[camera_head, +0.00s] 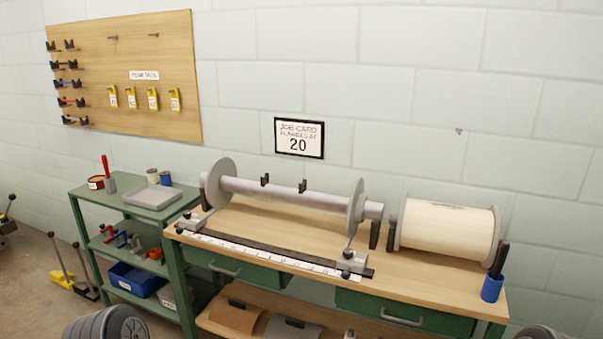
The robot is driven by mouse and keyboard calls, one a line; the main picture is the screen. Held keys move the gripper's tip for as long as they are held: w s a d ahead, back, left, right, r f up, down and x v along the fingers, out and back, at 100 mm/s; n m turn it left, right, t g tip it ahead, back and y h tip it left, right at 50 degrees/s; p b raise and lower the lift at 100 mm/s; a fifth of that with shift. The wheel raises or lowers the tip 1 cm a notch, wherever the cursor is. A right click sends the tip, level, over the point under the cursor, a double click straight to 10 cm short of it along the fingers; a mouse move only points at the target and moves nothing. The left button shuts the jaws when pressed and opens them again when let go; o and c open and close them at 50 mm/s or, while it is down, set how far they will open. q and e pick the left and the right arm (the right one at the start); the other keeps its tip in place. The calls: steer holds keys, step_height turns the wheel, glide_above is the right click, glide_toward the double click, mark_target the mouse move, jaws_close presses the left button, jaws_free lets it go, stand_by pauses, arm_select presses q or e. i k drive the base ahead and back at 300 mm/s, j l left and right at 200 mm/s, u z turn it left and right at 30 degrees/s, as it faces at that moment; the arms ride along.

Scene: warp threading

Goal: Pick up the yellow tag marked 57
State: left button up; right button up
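Several yellow tags hang in a row on the wooden wall board at the upper left. From left to right they are a first tag (113,96), a second tag (131,98), a third tag (153,99) and a fourth tag (175,100). Each has a white label, but the print is too small to read, so I cannot tell which is marked 57. The wooden board (185,62) also has a white sign above the tags. Neither of my grippers is in view.
A workbench (440,272) carries a metal beam (290,193), a cream spool (447,228) and a blue cup (492,289). A green shelf cart (85,193) with a grey tray (152,196) stands below the board. A job card (299,138) reads 20.

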mark_target(175, 100)
steer(key=i+j+z, duration=0.1)
steer(key=j+z, duration=0.25)
steer(key=i+j+z, duration=0.1)
steer(key=z, duration=0.25)
steer(key=j+z, duration=0.55)
steer(key=j, duration=0.5)
steer(key=j+z, duration=0.15)
steer(key=j, duration=0.5)
steer(key=j+z, duration=0.15)
steer(key=j, duration=0.5)
steer(key=j+z, duration=0.15)
steer(key=j, duration=0.45)
steer(key=k+j+z, duration=0.15)
steer(key=j, duration=0.5)
steer(key=k+j, duration=0.1)
steer(key=j, duration=0.4)
steer(key=k+j, duration=0.1)
steer(key=j, duration=0.35)
steer(key=k+j, duration=0.1)
steer(key=j, duration=0.4)
steer(key=k+j, duration=0.1)
steer(key=j, duration=0.35)
